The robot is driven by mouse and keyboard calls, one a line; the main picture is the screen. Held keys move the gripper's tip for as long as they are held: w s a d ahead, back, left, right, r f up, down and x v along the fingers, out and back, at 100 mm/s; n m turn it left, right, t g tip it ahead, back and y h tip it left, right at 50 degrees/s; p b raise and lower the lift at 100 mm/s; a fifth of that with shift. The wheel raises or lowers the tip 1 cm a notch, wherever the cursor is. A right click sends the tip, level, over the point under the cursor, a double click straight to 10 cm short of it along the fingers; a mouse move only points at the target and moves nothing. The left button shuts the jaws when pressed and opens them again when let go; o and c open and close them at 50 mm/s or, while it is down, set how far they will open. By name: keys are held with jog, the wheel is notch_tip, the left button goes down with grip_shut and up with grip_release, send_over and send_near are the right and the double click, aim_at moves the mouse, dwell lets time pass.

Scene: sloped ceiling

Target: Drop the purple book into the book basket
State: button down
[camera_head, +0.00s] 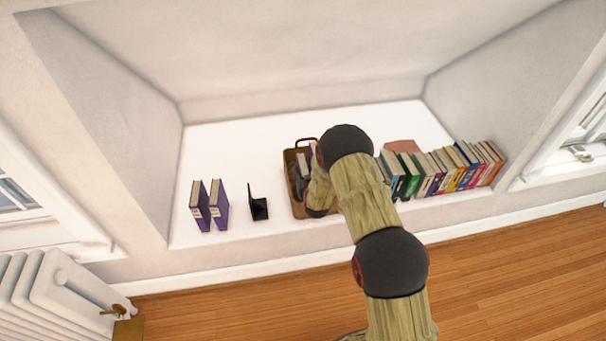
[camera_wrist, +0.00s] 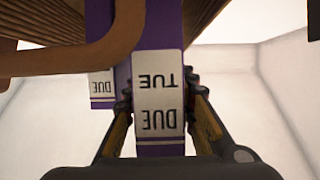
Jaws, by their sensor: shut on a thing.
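The brown book basket (camera_head: 291,172) with an upright handle stands on the white ledge near the middle, partly hidden by my arm. My gripper (camera_head: 297,188) is over the basket. In the wrist view my gripper (camera_wrist: 162,112) is shut on a purple book (camera_wrist: 162,28) with a white DUE TUE label on its spine. Another purple book (camera_wrist: 98,40) with a DUE label shows just behind it to the left. The basket's handle (camera_wrist: 75,58) and woven wall show close by. The held book's lower end is hidden, so I cannot tell whether it touches the basket.
Two purple books (camera_head: 209,206) stand at the left of the ledge. A black bookend (camera_head: 258,207) stands between them and the basket. A row of colourful books (camera_head: 448,168) stands at the right. The ledge behind the basket is clear.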

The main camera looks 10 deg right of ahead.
jog(key=shift+w+r, duration=0.1)
jog(key=shift+r, duration=0.2)
jog(key=shift+f, duration=0.1)
jog(key=shift+f+b, duration=0.35)
jog(key=shift+f, duration=0.2)
jog(key=c, duration=1.5)
grip_release()
jog(key=shift+f, duration=0.1)
jog(key=shift+o, duration=0.2)
